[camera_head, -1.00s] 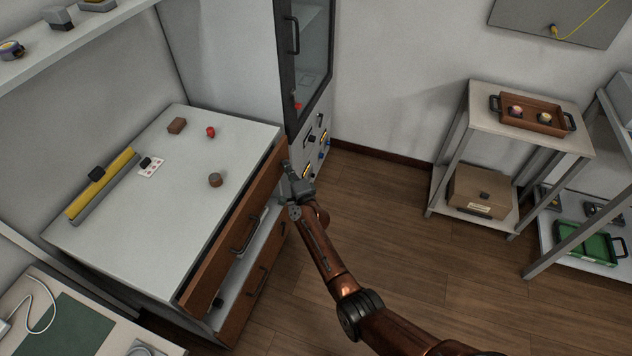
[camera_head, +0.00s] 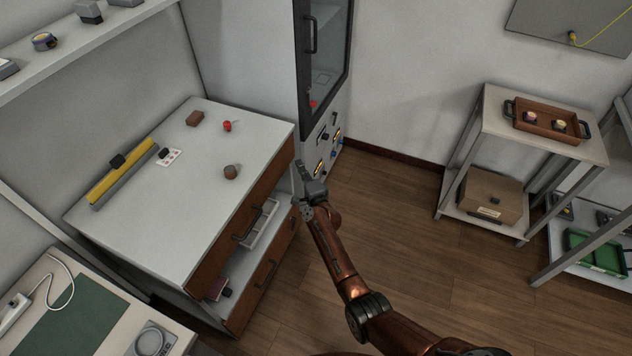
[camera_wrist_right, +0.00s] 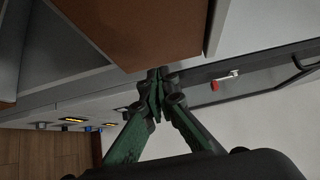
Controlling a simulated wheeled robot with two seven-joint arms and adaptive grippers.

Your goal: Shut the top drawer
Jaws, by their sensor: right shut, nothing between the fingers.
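The top drawer (camera_head: 243,222) has a brown front with a dark bar handle. Its front lies close along the edge of the grey cabinet top (camera_head: 190,195), with no clear gap seen from above. My right gripper (camera_head: 301,170) is shut and empty, just off the far right end of the drawer front. In the right wrist view my shut fingertips (camera_wrist_right: 155,80) are at the edge of a brown panel (camera_wrist_right: 140,25); I cannot tell whether they touch it. My left gripper is not in view.
A glass-door cabinet (camera_head: 325,75) stands close behind my gripper. Small objects lie on the cabinet top. The floor (camera_head: 400,215) to the right is clear.

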